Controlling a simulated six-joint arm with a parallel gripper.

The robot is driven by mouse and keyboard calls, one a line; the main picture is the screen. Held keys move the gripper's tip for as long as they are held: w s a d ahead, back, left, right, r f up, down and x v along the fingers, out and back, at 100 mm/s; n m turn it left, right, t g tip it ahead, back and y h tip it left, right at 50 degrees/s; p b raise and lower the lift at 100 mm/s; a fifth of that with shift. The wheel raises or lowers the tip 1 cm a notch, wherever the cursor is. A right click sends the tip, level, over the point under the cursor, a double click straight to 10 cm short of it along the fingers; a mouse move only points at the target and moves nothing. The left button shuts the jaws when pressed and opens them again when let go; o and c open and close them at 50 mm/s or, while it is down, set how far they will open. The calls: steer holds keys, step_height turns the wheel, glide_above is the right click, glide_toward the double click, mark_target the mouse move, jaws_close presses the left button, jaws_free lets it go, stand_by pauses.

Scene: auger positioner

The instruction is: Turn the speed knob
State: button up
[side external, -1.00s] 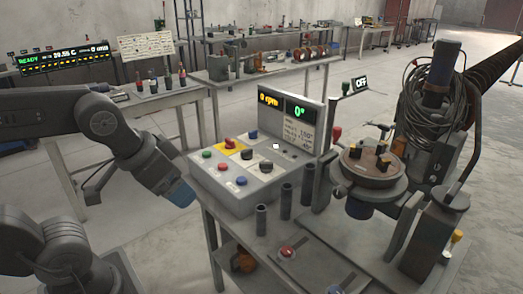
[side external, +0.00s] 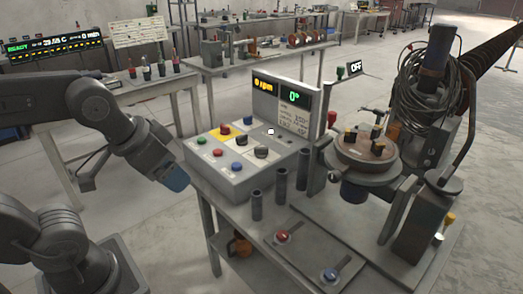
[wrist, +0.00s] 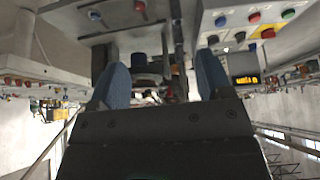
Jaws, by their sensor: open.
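The grey control box (side external: 235,180) stands on the table in the side view, with two dark knobs on its sloped top, one farther back (side external: 241,139) and one nearer the display (side external: 261,152). I cannot read which is the speed knob. The display (side external: 283,101) reads 0 rpm and 0°. My gripper (side external: 178,181) is left of the box, apart from it and pointing down to the right. In the wrist view my gripper (wrist: 161,63) has its blue fingers wide apart with nothing between them. The control box also shows at the upper right there (wrist: 225,20).
Green, red and blue buttons and a red button on a yellow plate (side external: 222,130) crowd the panel. Dark upright tubes (side external: 256,205) stand in front of the box. The round turntable (side external: 366,160) and auger machine are at the right.

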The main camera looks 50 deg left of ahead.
steer(key=shift+w+a+r+n, duration=0.1)
steer(key=shift+w+r+n, duration=0.1)
steer(key=shift+w+n, duration=0.15)
steer(key=shift+c, duration=0.7)
steer(key=w+r+n, duration=0.1)
steer(key=w, duration=0.1)
steer(key=w+a+n, duration=0.1)
steer(key=w+n, duration=0.1)
steer(key=w, duration=0.1)
steer(key=w+r+n+g, duration=0.1)
steer(key=w+n, duration=0.1)
steer(key=shift+w+a+r, duration=0.2)
steer(key=shift+a+r, duration=0.15)
steer(key=c, duration=0.4)
steer(key=n+g+h, duration=0.1)
steer(key=n+h, duration=0.2)
steer(key=n, duration=1.8)
glide_above(261, 148)
steer(key=s+a, duration=0.4)
step_height(261, 148, down, 10)
steer(key=x, duration=1.3)
steer(key=shift+d+f, duration=0.2)
steer(key=shift+f, duration=0.15)
jaws_close()
